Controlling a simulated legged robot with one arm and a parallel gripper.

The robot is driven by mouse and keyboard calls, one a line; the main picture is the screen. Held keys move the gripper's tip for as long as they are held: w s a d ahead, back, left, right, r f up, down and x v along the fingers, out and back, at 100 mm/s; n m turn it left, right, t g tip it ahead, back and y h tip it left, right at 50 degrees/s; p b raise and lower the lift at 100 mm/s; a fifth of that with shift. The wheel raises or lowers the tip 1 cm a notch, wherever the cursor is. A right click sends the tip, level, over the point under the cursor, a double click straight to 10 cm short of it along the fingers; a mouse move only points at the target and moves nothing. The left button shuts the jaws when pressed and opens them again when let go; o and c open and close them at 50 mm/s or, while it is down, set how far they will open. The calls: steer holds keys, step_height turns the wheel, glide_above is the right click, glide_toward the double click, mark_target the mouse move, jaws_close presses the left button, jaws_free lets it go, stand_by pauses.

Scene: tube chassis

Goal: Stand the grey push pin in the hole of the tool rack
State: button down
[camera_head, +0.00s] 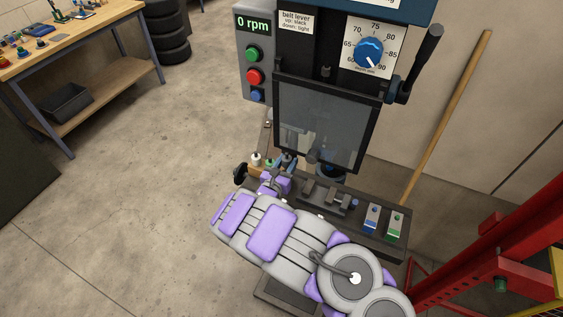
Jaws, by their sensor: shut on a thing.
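My gripper (286,163) is at the far end of my grey and purple arm, low beside the drill press table. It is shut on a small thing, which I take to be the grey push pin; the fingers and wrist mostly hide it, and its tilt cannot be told. The tool rack (257,171) is a small wooden block at the left end of the press table, just left of my gripper. Small tools with white and green tops stand at it. Its free hole cannot be made out, nor whether the pin touches the rack.
The drill press guard (328,122) hangs just behind and right of my gripper. A black knob (240,174) sticks out left of the rack. Dark clamps (325,195) and blue and green boxes (383,219) lie along the press table to the right. Open floor is at left.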

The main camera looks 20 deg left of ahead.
steer(key=shift+d+r, duration=0.15)
steer(key=shift+d, duration=0.25)
steer(key=shift+a+f, duration=0.2)
steer(key=shift+a, duration=0.3)
steer(key=shift+a+f, duration=0.15)
steer(key=shift+a, duration=0.3)
steer(key=shift+d+r, duration=0.2)
steer(key=shift+d, duration=0.45)
steer(key=shift+d+r, duration=0.15)
steer(key=shift+d, duration=0.45)
steer(key=shift+a+f, duration=0.15)
steer(key=shift+a, duration=0.35)
steer(key=shift+a+f, duration=0.15)
steer(key=shift+a, duration=0.35)
steer(key=shift+d+r+b, duration=0.25)
steer(key=shift+d+b, duration=0.05)
steer(key=shift+d, duration=0.15)
steer(key=shift+s+a+f, duration=0.1)
steer(key=shift+a+f, duration=0.1)
steer(key=shift+a, duration=0.75)
steer(key=shift+d+r, duration=0.15)
steer(key=shift+d, duration=0.3)
steer(key=shift+a+b, duration=0.35)
steer(key=shift+b, duration=0.05)
